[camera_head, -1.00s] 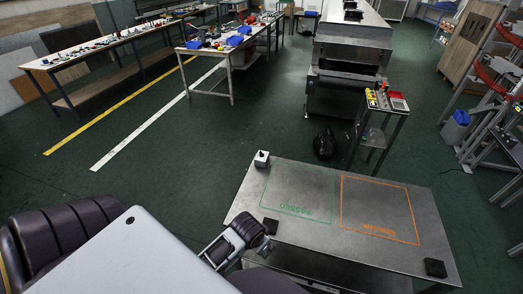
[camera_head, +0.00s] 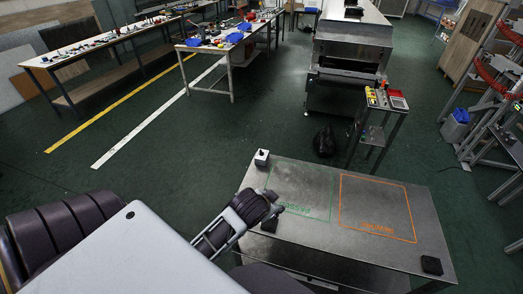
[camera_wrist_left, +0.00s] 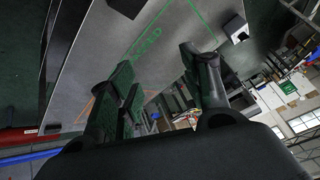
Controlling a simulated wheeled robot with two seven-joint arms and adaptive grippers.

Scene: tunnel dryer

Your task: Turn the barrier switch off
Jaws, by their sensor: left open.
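The barrier switch appears to be the small white box with a dark knob (camera_head: 261,158) at the far left corner of the metal table (camera_head: 385,252). A white box with a dark spot on it, likely the same one, shows at the top of the left wrist view (camera_wrist_left: 236,30). Which way the knob is set is too small to tell. My left gripper (camera_head: 276,205) is over the table's left part, nearer the camera than the box and apart from it. In the left wrist view its fingers (camera_wrist_left: 155,65) are spread and empty. My right gripper is not in view.
The table has a green outlined area (camera_head: 329,200) and an orange one (camera_head: 410,210). Black blocks lie at its near left (camera_head: 269,226) and near right (camera_head: 432,265). A control stand (camera_head: 385,100) with buttons and the dryer (camera_head: 350,60) stand behind. The tabletop's middle is clear.

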